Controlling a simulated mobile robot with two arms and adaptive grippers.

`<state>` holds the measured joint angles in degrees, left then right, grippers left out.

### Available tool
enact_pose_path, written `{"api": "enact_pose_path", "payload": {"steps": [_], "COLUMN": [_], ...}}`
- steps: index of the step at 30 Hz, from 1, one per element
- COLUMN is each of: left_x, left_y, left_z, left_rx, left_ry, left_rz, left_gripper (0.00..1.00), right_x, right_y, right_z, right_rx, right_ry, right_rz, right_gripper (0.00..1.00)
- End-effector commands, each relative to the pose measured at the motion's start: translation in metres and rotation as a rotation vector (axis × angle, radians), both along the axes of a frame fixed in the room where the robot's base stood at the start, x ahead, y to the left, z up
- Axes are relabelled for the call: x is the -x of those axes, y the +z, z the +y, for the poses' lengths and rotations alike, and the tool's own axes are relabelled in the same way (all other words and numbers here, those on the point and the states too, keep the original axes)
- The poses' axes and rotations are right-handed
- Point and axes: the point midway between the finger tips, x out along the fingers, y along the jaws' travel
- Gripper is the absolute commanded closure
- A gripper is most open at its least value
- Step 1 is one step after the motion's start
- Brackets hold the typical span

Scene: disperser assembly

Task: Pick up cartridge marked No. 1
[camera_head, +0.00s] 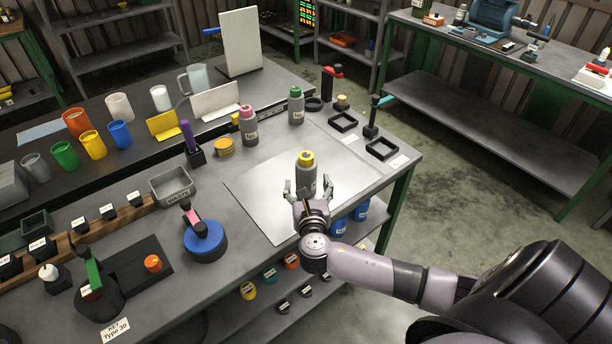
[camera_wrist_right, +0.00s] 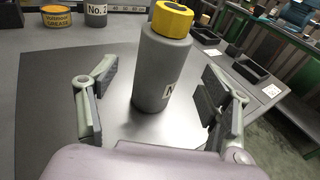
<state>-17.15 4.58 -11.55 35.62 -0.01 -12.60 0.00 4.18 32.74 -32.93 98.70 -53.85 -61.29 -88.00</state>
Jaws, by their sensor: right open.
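A grey cartridge with a yellow cap (camera_head: 306,170) stands upright on the light sheet (camera_head: 262,200). My right gripper (camera_head: 308,186) is open right in front of it, fingers spread to either side. In the right wrist view the yellow-capped cartridge (camera_wrist_right: 160,72) stands between the open fingers, with a gap on both sides; its label is cut off, so its number cannot be read. A pink-capped cartridge (camera_head: 250,130) and a green-capped cartridge (camera_head: 296,108) stand farther back; their label numbers are too small to tell for sure. My left gripper is not in view.
Black square frames (camera_head: 382,149) and a dark stand with a teal handle (camera_head: 371,128) are at the right edge. A yellow tin (camera_head: 225,147), a waste bin (camera_head: 172,187) and a blue round device (camera_head: 205,243) stand left. The sheet around the yellow-capped cartridge is clear.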

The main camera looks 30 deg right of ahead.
Motion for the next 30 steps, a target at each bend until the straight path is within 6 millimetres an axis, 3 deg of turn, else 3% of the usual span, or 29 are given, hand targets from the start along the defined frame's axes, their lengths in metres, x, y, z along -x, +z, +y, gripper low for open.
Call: {"api": "enact_pose_path", "payload": {"steps": [16,24,30], "left_x": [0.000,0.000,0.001], "left_y": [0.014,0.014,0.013], "left_z": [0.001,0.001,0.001], "left_rx": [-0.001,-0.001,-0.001], "left_ry": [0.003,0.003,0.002], "left_rz": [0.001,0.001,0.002], "left_gripper": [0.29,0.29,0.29], "right_x": [-0.050,-0.052,-0.052], "right_y": [-0.003,-0.004,-0.004], "right_z": [-0.030,-0.031,-0.031], "right_rx": [-0.002,-0.002,-0.002], "right_ry": [0.000,0.001,0.001], "right_rz": [0.001,0.002,0.001], "right_gripper": [0.27,0.27,0.40]}}
